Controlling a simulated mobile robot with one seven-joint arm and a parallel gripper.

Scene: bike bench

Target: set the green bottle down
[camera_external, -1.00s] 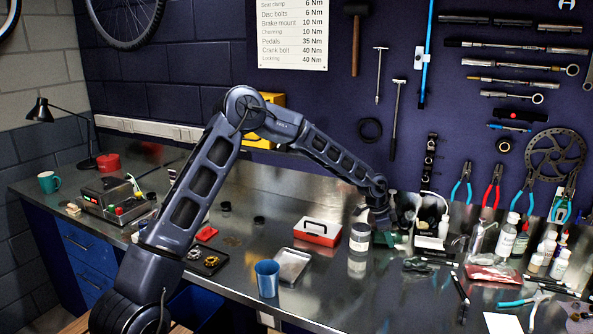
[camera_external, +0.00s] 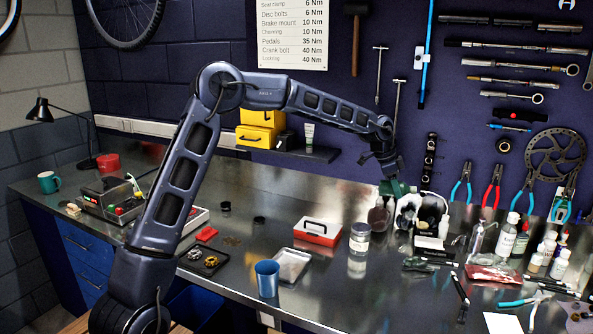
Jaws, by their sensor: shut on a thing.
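The green bottle (camera_external: 394,187) shows as a small dark green shape just below my gripper (camera_external: 390,174), which is shut on it. My gripper points down and holds the bottle above the back of the metal bench (camera_external: 335,272). The bottle appears raised, in front of the dark blue wall and above the cluster of dark and white containers (camera_external: 408,212). Its exact outline and tilt are too small to tell.
A clear jar (camera_external: 360,238) and a red and white box (camera_external: 317,231) stand left of the containers. A metal tray (camera_external: 289,264) and a blue cup (camera_external: 267,279) are nearer the front. Several bottles (camera_external: 507,236) crowd the right. Bare bench shows right of the tray.

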